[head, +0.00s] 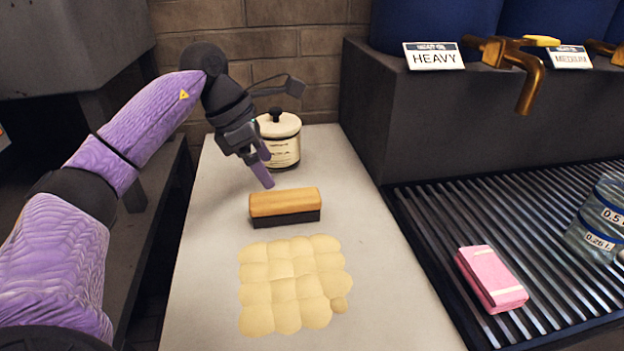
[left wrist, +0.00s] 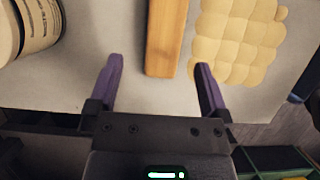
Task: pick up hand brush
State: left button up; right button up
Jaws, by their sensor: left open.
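The hand brush (head: 285,203) has a wooden top and dark bristles underneath, and lies on the pale counter between a lidded jar and a patch of dough-like pieces. In the left wrist view the brush's wooden top (left wrist: 165,38) shows between the finger lines, ahead of the tips. My left gripper (head: 267,170) is just behind the brush in the head view, above the counter, with its fingers pointing down. In the left wrist view the left gripper (left wrist: 158,72) is open and empty, its purple fingers apart. My right gripper is not in view.
A cream lidded jar (head: 281,143) stands close behind the left gripper. Yellowish dough-like pieces (head: 290,285) lie in front of the brush. To the right are a slatted rack (head: 420,225) with a pink folded cloth (head: 490,279), a clear measuring vessel (head: 600,225) and brass taps (head: 530,80).

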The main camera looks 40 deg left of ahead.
aim_at(280, 196)
pick_arm(q)
jog(key=b+x, duration=0.2)
jog(key=x, duration=0.1)
jog(key=b+x, duration=0.2)
jog(key=x, duration=0.1)
jog(key=s+b+x, duration=0.1)
jog(key=b+x, duration=0.2)
jog(key=shift+f, duration=0.45)
jog(key=shift+w+d+f, duration=0.15)
jog(key=shift+w+f, duration=0.05)
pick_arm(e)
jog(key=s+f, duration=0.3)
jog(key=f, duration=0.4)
pick_arm(q)
jog(key=shift+r, duration=0.25)
grip_shut()
notch_tip(280, 196, up, 10)
jog(key=p, duration=0.7)
jog(key=shift+r, duration=0.2)
jog(key=shift+f, duration=0.15)
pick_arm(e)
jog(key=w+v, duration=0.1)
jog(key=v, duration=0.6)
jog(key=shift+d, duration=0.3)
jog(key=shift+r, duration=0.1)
pick_arm(q)
jog(key=c, duration=0.7)
grip_release()
jog(key=c, duration=0.4)
